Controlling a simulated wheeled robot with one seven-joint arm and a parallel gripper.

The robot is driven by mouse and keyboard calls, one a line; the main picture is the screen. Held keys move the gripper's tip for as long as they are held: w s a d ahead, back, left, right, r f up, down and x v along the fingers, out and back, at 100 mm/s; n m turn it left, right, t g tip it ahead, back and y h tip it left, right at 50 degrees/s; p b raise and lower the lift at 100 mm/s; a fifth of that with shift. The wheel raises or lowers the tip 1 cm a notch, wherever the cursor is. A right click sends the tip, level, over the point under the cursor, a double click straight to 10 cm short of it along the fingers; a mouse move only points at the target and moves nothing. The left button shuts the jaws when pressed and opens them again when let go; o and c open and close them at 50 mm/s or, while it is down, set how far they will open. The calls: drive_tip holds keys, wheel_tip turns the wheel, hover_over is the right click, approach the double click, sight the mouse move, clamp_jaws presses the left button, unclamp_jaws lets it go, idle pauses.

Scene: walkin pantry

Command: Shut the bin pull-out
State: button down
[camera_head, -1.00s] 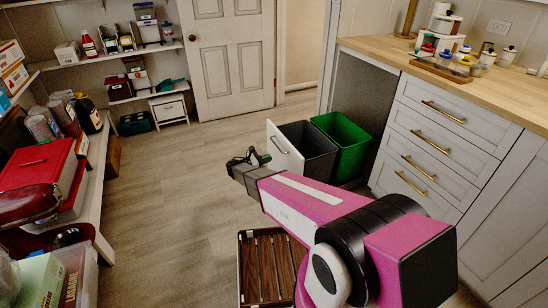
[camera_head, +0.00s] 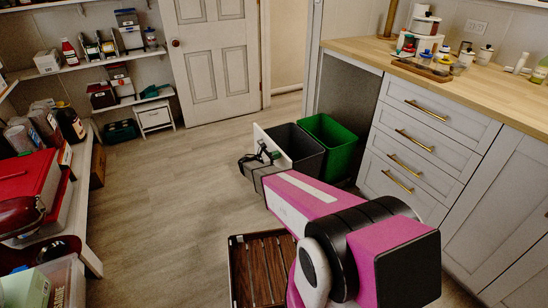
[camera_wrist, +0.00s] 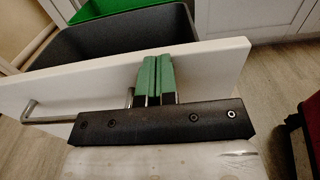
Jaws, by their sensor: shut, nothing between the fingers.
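The bin pull-out stands open, out from the cabinet opening under the counter. Its white front panel (camera_head: 271,145) has a bar handle, seen in the wrist view (camera_wrist: 62,116). Behind the panel are a dark grey bin (camera_head: 300,146) and a green bin (camera_head: 330,143). My gripper (camera_head: 270,154) is on the outer side of the panel. In the wrist view, its green fingers (camera_wrist: 156,75) are together and empty, at the panel's outer face near the top edge, right of the handle. I cannot tell whether they touch it. The arm hides the panel's lower part.
Drawers with brass handles (camera_head: 412,140) stand right of the opening, under a wooden counter (camera_head: 380,53). A brown slatted crate (camera_head: 258,270) lies on the floor below my arm. Loaded shelves line the left, with a white door (camera_head: 213,60) behind. The middle floor is clear.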

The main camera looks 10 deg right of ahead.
drive_tip(key=shift+d, duration=0.1)
drive_tip(key=x, duration=5.1)
drive_tip(key=shift+d+f, duration=0.15)
drive_tip(key=shift+f, duration=0.05)
drive_tip(key=shift+w+d, duration=0.15)
drive_tip(key=shift+w, duration=0.05)
drive_tip(key=v, duration=1.5)
drive_tip(key=s+a+r+m+g+y, duration=0.2)
drive_tip(key=s+a+m+y, duration=0.3)
drive_tip(key=s+a, duration=0.7)
drive_tip(key=s+a+r+m+g+y, duration=0.1)
drive_tip(key=s+a+r+m+y, duration=0.4)
drive_tip(key=s+a+m, duration=0.4)
drive_tip(key=s+a+r+m+g+y, duration=0.2)
drive_tip(key=s+a+r+m+y, duration=0.2)
drive_tip(key=s+a, duration=1.3)
drive_tip(key=s+m+y, duration=0.2)
drive_tip(key=m+y, duration=0.1)
drive_tip(key=shift+s+m+g, duration=0.3)
drive_tip(key=shift+s, duration=0.05)
